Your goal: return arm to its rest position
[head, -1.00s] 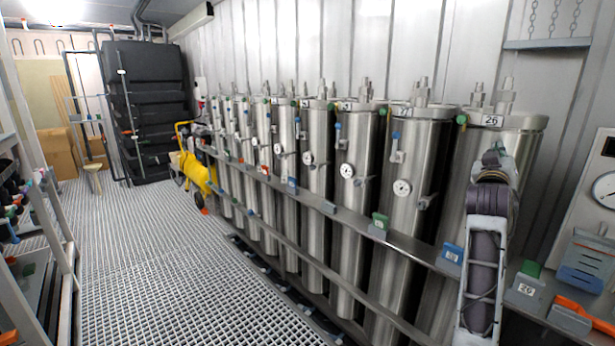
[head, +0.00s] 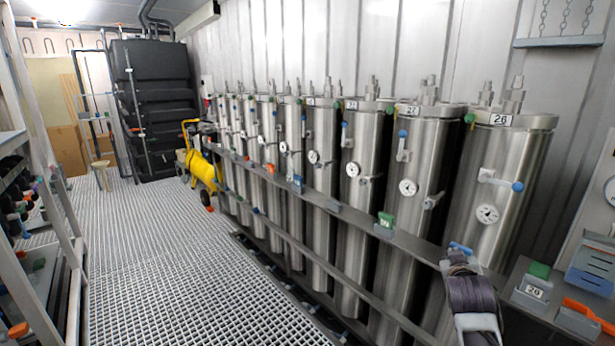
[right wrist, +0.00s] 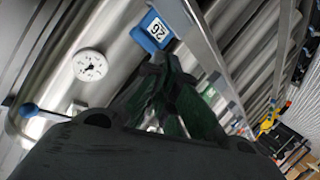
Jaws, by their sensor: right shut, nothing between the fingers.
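My right arm (head: 473,300) comes in at the bottom right of the head view, low in front of the vessel labelled 26 (head: 495,165). My right gripper (right wrist: 163,75) shows in the right wrist view, shut and empty, with dark green fingers. Vessel 26, a tall steel cylinder, has a round gauge (head: 487,214) and a valve with a blue handle (head: 517,187). My left gripper is not in view.
A steel rail (head: 335,208) runs along the vessel row. A blue tag marked 26 (right wrist: 153,33) is close beyond my fingers. A grey box marked 26 (head: 531,290) and an orange-handled piece (head: 588,312) are right of my arm. The grating floor (head: 150,260) is clear at left.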

